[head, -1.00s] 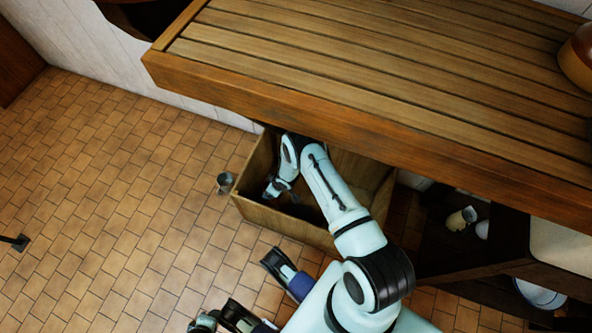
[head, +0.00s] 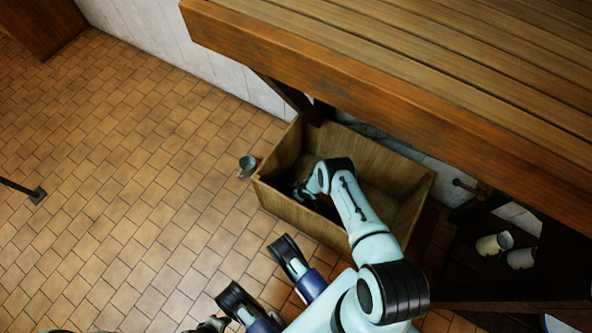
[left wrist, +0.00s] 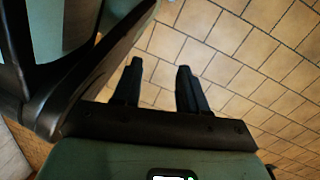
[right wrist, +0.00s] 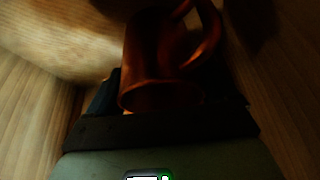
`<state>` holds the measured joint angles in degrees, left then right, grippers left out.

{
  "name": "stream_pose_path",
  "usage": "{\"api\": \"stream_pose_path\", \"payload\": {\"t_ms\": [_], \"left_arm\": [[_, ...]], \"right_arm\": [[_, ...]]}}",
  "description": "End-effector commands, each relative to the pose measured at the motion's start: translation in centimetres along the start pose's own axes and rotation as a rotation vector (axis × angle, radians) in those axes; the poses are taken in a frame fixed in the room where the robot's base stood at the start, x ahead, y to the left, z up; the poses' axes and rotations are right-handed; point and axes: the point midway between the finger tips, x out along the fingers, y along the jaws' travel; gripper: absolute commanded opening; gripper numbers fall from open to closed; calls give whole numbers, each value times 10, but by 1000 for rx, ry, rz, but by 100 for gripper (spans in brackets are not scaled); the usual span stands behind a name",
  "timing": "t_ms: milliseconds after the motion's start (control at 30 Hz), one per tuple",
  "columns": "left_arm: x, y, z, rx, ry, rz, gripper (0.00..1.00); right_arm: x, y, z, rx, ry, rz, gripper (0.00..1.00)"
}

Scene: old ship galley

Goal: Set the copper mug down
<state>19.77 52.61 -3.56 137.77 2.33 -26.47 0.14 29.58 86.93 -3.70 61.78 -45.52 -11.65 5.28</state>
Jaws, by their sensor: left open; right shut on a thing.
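The copper mug (right wrist: 158,62) shows in the right wrist view, with its handle at the upper right and one round end towards my palm. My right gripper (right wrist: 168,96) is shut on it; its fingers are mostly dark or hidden. In the head view my right gripper (head: 305,192) is down inside a wooden crate (head: 408,210), and the mug cannot be made out there. Whether the mug touches the crate's bottom I cannot tell. My left gripper (left wrist: 158,68) is open and empty above the tiled floor (left wrist: 225,35).
A grey metal cup (head: 247,166) stands on the floor just left of the crate. A slatted wooden counter (head: 420,100) overhangs behind the crate. Pale cups (head: 493,244) sit on a dark shelf at right. The floor at left is largely clear.

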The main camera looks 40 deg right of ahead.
Motion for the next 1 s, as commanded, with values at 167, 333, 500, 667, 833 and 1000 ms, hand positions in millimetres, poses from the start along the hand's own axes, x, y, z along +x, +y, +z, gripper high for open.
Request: {"api": "stream_pose_path", "payload": {"t_ms": [167, 333, 500, 667, 833, 1000], "left_arm": [[16, -19, 22, -27, -84, -37, 43], [19, -25, 31, -37, -115, -50, 43], [18, -25, 31, -36, -114, -50, 43], [18, -24, 30, -35, -113, -49, 43], [18, -24, 30, -34, -112, -49, 43], [18, -24, 30, -34, -112, -48, 43]], "right_arm": [[24, 0, 10, 2, 0, 0, 51], [30, 0, 12, 0, 1, 1, 51], [29, 0, 12, 0, 0, 1, 51], [32, 0, 13, 1, 1, -1, 51], [32, 0, 13, 0, 0, -1, 100], [30, 0, 12, -1, 0, 0, 100]]}}
